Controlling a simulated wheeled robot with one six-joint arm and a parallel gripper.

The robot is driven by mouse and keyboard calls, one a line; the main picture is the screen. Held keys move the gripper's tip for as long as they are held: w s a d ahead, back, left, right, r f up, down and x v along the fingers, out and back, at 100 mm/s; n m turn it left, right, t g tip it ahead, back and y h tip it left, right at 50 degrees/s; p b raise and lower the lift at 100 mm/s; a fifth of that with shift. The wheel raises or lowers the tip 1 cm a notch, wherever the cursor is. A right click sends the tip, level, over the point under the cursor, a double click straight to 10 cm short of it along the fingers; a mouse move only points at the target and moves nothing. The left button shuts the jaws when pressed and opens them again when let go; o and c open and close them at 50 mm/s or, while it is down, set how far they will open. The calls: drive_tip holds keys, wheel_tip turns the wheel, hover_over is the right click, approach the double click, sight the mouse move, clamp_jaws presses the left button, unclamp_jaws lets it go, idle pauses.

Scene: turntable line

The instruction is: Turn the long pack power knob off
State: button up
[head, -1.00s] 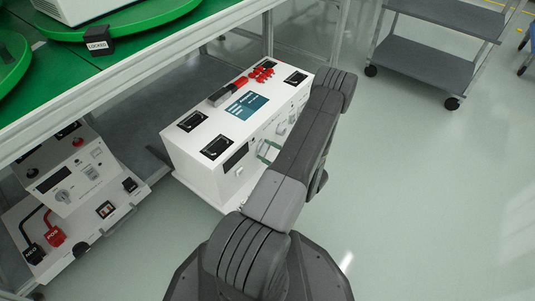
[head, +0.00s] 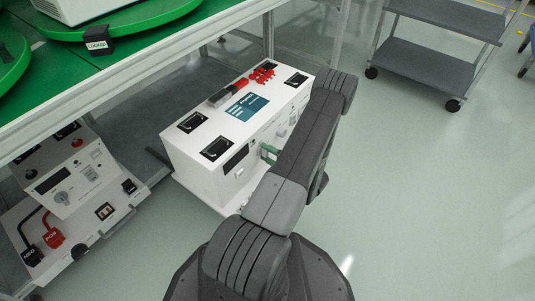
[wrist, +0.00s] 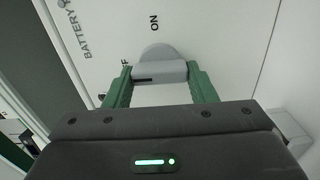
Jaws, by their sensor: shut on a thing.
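The long pack (head: 205,160) is a white box with a blue label on top, beside the shelf frame in the head view. Its power knob (wrist: 160,70) is grey, with a raised bar lying across the wrist picture. A dark line marks the bar's left half, on the side of a partly hidden label ending in F. The ON label (wrist: 155,22) is above the knob. My gripper (wrist: 158,76) has green fingers shut on the two ends of the bar. In the head view its fingers (head: 268,153) show at the pack's front face; my arm hides the knob.
Another white power unit (head: 75,185) with red and black plugs stands at the left. A grey cart (head: 425,65) stands at the back right. The floor to the right is clear.

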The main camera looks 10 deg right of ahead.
drive_tip(key=shift+n, duration=0.3)
drive_tip(key=o, duration=1)
drive_tip(key=shift+d, duration=0.1)
drive_tip(key=p+v, duration=0.3)
drive_tip(key=v, duration=1)
drive_tip(key=shift+s+d+p, duration=0.2)
drive_tip(key=shift+s+p, duration=0.15)
drive_tip(key=shift+w, duration=0.1)
drive_tip(key=b+x, duration=0.3)
drive_tip(key=x, duration=1)
drive_tip(key=shift+w+a+b, duration=0.25)
drive_tip(key=shift+a+b, duration=0.05)
drive_tip(key=shift+b, duration=0.05)
